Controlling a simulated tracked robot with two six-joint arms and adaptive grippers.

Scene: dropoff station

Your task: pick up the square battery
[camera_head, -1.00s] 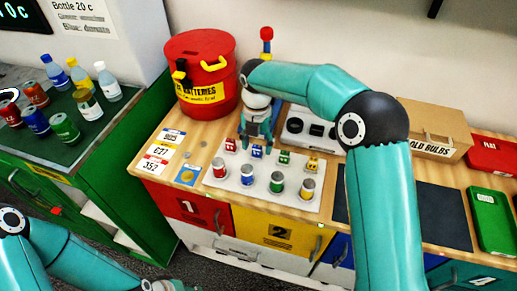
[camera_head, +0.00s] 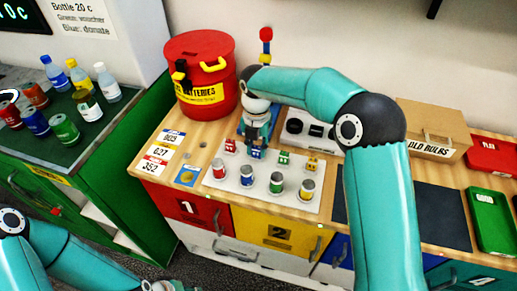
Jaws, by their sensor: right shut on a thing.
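Several small square batteries stand in the back row of a white tray (camera_head: 215,180): a red one (camera_head: 230,146), a blue one (camera_head: 256,153), a green one (camera_head: 284,158) and a yellow one (camera_head: 312,164). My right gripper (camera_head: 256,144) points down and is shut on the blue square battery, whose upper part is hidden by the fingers. The battery still appears at tray level; I cannot tell whether it touches the tray. My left gripper (camera_head: 165,287) is only partly in view at the bottom edge, and its jaws cannot be made out.
Several round cans or batteries (camera_head: 277,182) stand in the tray's front row. A red battery bin (camera_head: 203,75) stands behind left. A device with dark round openings (camera_head: 315,128) is behind the tray. A cardboard box (camera_head: 432,128) and green case (camera_head: 490,217) are at right.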

